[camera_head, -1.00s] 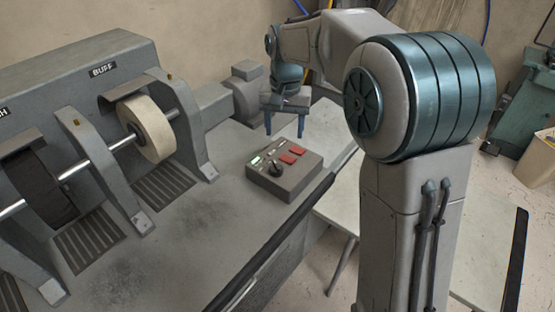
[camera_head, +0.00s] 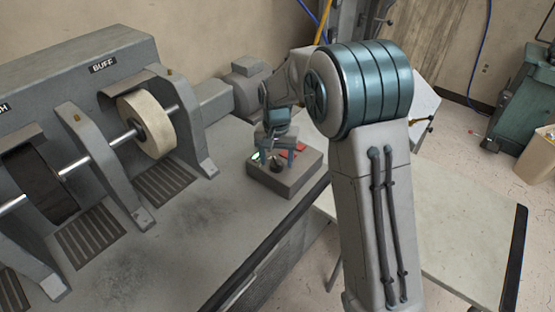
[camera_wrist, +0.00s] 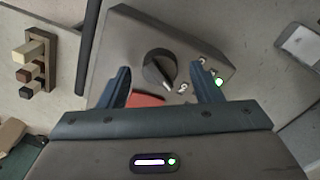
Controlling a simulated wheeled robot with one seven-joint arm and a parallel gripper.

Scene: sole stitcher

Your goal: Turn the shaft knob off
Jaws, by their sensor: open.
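The shaft knob (camera_wrist: 160,69) is a round black dial with a light pointer line, on top of a grey control box (camera_head: 283,184). In the wrist view its pointer is turned toward the lower right. My gripper (camera_wrist: 165,84) is open, with its two blue fingers on either side of the knob's near side; I cannot tell whether they touch it. In the head view my gripper (camera_head: 273,160) is over the box and partly hides the knob (camera_head: 276,166). A red button (camera_wrist: 147,100) shows between the fingers, and a green light (camera_wrist: 219,82) glows beside the right finger.
The box stands near the edge of a grey bench (camera_head: 215,215). A machine with a pale BUFF wheel (camera_head: 146,126) stands at the left, and a motor housing (camera_head: 246,88) is behind the box. Bench space in front of the box is clear.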

